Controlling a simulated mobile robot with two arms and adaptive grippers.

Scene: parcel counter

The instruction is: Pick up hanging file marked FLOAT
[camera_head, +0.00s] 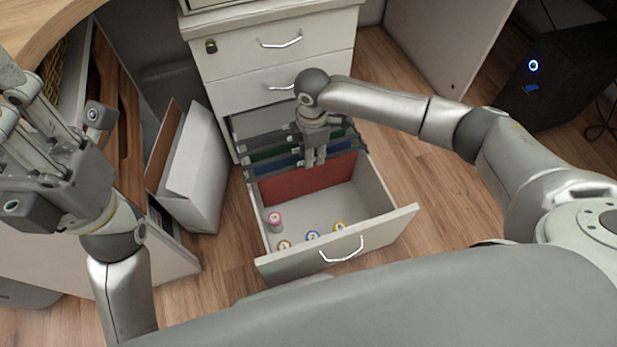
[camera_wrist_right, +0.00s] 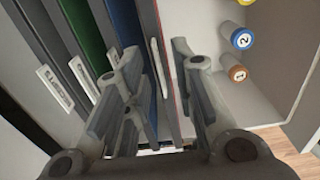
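Several hanging files hang in the rear of the open drawer: grey ones, a green file (camera_wrist_right: 82,28), a blue file (camera_wrist_right: 126,25) and a red file (camera_head: 308,180) at the front. White label tabs show on the files in the right wrist view; I cannot read FLOAT on any of them. My right gripper (camera_head: 315,163) points down at the files' top edges. In the right wrist view its fingers (camera_wrist_right: 158,68) are apart, with a tab and file edges between them; a firm hold does not show. My left gripper (camera_head: 18,98) is raised at the left, fingers apart and empty.
The open drawer (camera_head: 392,222) has several small numbered, coloured-top cylinders on its floor in front of the files. A white box (camera_head: 205,170) stands left of the drawer. A black computer case (camera_head: 565,80) is at the right. Wood floor (camera_head: 405,150) is clear right of the drawer.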

